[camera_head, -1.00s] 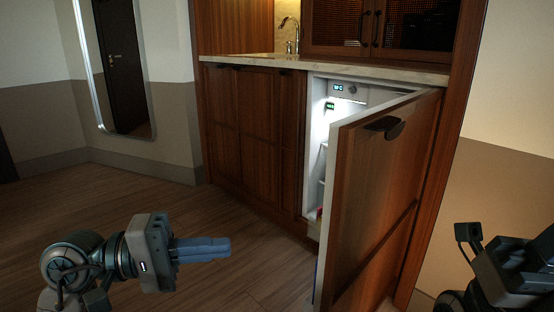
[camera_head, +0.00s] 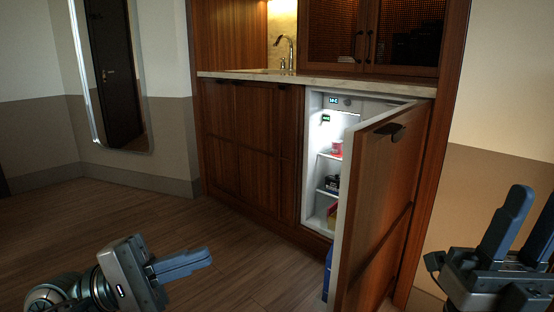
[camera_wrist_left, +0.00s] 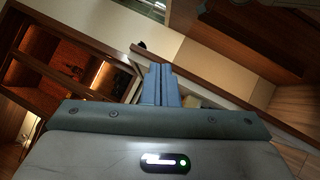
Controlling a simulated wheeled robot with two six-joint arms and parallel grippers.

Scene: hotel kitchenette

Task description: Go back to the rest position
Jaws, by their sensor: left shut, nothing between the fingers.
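My left gripper (camera_head: 182,264) is at the lower left in the head view, low in front of the cabinets. Its two blue-grey fingers lie together with nothing between them, and they also show shut in the left wrist view (camera_wrist_left: 160,84). My right gripper (camera_head: 518,228) is at the lower right edge. Its two fingers point up and stand apart, with nothing seen between them. Part of it is cut off by the picture edge.
The wooden fridge door (camera_head: 378,205) stands open between my grippers. The lit fridge (camera_head: 312,150) holds several items on its shelves. A blue object (camera_head: 328,272) shows low beside the door. A counter with a sink tap (camera_head: 290,50) runs behind. The wooden floor (camera_head: 150,222) at left is clear.

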